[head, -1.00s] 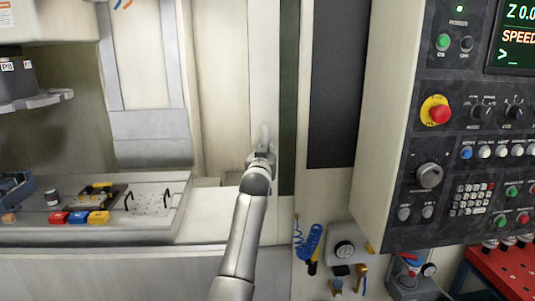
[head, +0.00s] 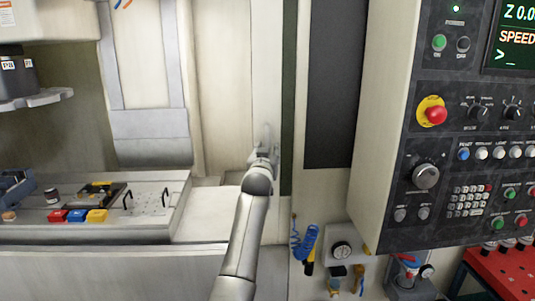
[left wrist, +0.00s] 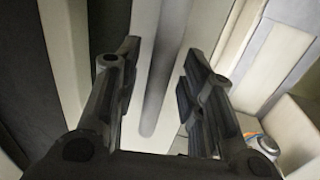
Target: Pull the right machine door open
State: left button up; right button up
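The right machine door (head: 264,60) is a tall cream panel in the middle of the head view, with a dark green strip along its right edge. Its handle (head: 266,132) is a short upright grey bar on the panel. My left gripper (head: 263,152) is at the handle, and its fingers are small and partly hidden in the head view. In the left wrist view the handle (left wrist: 165,75) runs between the two dark fingers of my left gripper (left wrist: 160,62). The fingers stand apart, with visible gaps on both sides of the bar. My right gripper is not in view.
A control console (head: 440,150) juts out on the right. On the left, the machine bed (head: 35,232) carries coloured blocks and a plate with black handles (head: 153,203).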

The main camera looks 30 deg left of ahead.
pick_arm(q)
jog(key=v, duration=1.2)
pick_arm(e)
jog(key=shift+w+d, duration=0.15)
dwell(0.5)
